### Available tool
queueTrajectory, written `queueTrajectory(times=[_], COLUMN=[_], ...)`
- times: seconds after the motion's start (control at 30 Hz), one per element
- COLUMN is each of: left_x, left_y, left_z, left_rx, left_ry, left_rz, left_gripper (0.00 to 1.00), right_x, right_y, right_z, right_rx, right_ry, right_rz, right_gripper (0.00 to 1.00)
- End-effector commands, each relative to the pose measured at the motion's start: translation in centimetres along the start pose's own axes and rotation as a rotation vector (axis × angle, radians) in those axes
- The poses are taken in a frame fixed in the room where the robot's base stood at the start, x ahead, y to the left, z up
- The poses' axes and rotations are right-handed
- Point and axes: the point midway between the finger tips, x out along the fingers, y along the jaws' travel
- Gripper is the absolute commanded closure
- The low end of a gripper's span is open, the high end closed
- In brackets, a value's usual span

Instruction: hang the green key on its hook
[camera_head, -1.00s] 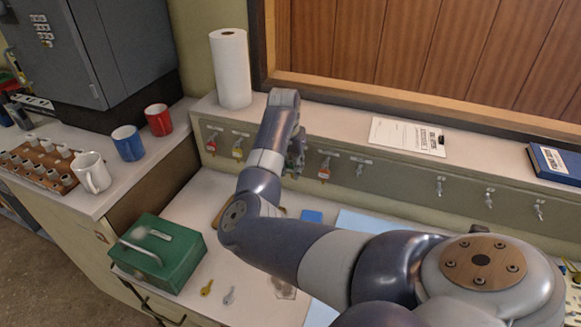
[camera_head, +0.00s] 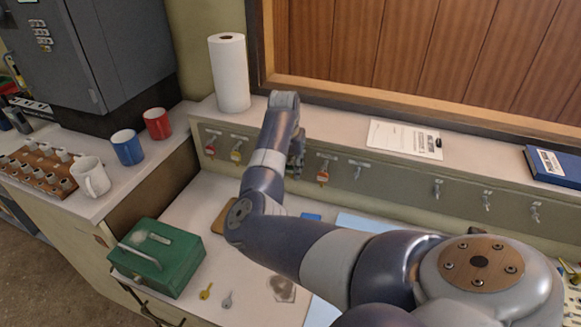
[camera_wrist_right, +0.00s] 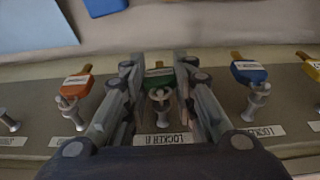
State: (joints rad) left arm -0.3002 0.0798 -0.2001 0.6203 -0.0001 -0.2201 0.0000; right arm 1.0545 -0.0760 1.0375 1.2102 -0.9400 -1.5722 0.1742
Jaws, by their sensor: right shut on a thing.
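My right gripper (camera_head: 296,162) is at the key strip, seen from behind in the head view. In the right wrist view its fingers (camera_wrist_right: 155,68) are shut on the green key (camera_wrist_right: 158,76). The key is at a metal hook (camera_wrist_right: 160,96) above a locker label (camera_wrist_right: 166,138). The key's head overlaps the hook in the picture; I cannot tell whether the hook passes through its hole. The arm hides the key in the head view. My left gripper is not in view.
An orange-red key (camera_wrist_right: 76,86) and a blue key (camera_wrist_right: 248,73) hang on the neighbouring hooks, close to my fingers. A green cash box (camera_head: 158,258) and two loose keys (camera_head: 206,291) are on the desk.

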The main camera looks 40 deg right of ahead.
Motion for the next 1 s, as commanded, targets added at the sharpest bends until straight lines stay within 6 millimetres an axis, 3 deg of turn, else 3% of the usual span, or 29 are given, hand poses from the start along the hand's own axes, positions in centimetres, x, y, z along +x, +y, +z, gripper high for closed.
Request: queueTrajectory(times=[1.0], left_x=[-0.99], left_y=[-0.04], left_z=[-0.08], left_rx=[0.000], left_ry=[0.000], left_rz=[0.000], left_gripper=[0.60], right_x=[0.23], right_y=[0.06], right_z=[-1.18], right_rx=[0.001], right_ry=[0.001], right_rz=[0.001], right_gripper=[1.00])
